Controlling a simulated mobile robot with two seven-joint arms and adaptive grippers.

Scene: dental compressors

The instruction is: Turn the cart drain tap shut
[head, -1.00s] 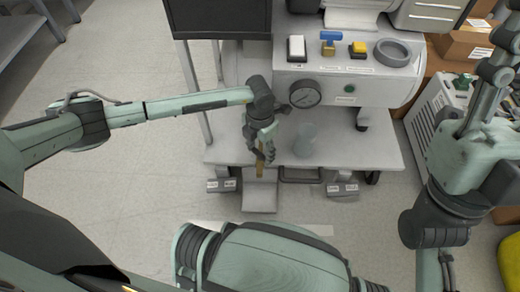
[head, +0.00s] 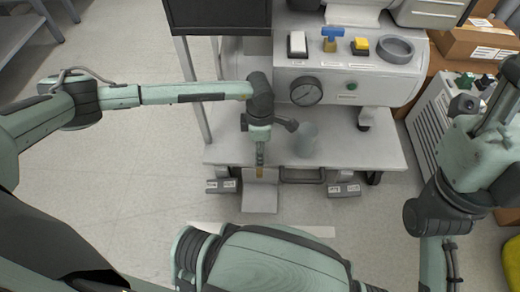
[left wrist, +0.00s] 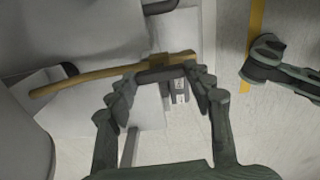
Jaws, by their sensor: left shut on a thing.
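The drain tap shows as a small brass-coloured piece (head: 260,171) at the front edge of the cart's lower shelf (head: 375,155). In the left wrist view a long thin brass-coloured bar (left wrist: 90,79) runs across to a dark, short handle (left wrist: 160,74). My left gripper (head: 260,160) reaches down at the tap. In the left wrist view its two fingers (left wrist: 163,88) close on the dark handle from both sides. The gripper covers part of the tap in the head view. My right arm stands at the right; its gripper does not show clearly.
A glass jar (head: 307,138) stands on the shelf just right of my left gripper. Open floor lies left.

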